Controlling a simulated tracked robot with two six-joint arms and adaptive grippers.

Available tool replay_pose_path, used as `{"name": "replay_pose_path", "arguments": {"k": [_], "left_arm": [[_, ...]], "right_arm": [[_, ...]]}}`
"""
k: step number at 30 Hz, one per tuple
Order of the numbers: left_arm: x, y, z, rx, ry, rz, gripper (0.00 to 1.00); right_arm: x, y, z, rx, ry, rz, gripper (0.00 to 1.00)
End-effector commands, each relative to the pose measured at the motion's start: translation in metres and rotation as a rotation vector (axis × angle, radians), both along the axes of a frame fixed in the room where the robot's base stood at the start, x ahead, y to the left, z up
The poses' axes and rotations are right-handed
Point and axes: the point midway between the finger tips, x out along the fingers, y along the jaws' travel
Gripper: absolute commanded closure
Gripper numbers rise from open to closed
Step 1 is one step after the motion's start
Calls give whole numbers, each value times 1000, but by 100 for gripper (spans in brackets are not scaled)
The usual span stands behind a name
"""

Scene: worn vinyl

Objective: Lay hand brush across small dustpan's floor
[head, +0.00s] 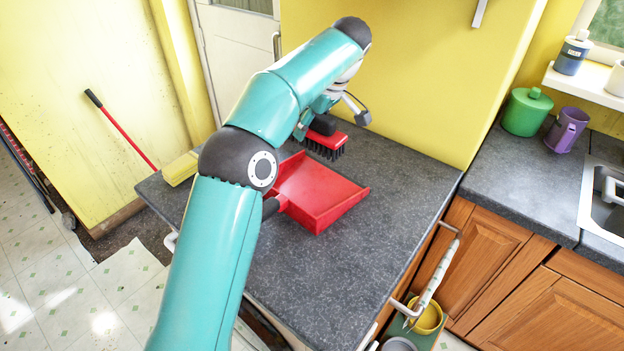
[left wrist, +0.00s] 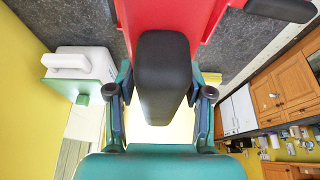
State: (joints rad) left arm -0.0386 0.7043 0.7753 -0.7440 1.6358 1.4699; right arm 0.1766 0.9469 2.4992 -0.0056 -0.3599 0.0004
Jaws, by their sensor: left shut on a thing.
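The red dustpan (head: 318,192) lies on the dark grey countertop, its black handle (head: 273,206) partly behind my left arm. The hand brush (head: 326,144), a red block with black bristles, hangs bristles down near the pan's far side, apparently above the counter. My left gripper (head: 338,108) is shut on the brush's black handle. In the left wrist view the handle (left wrist: 163,75) sits between the fingers of the gripper (left wrist: 160,95), with red surface behind it. The brush's exact height over the pan is hard to tell. My right gripper is not in view.
The countertop (head: 330,270) is clear in front and right of the pan. A yellow block (head: 180,168) lies at its left edge. The yellow wall (head: 395,90) stands close behind the brush. A green canister (head: 526,112) and purple mug (head: 566,131) stand on the right counter.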

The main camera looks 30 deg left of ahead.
Motion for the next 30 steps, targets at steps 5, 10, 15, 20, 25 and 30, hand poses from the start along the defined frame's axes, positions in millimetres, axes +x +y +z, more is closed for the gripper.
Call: {"name": "replay_pose_path", "arguments": {"k": [5,10,15,20,25,30], "left_arm": [[1,-1,-52,0,6,-4,87],[2,-2,-85,0,3,-5,87],[3,-3,-100,0,0,-5,87],[2,-4,-115,-1,3,-7,87],[3,-3,-138,1,3,-6,87],[3,-4,-144,0,-2,-6,87]], "right_arm": [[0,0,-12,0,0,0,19],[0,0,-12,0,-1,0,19],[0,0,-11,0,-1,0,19],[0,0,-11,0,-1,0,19],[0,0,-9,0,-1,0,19],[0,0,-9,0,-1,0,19]]}}
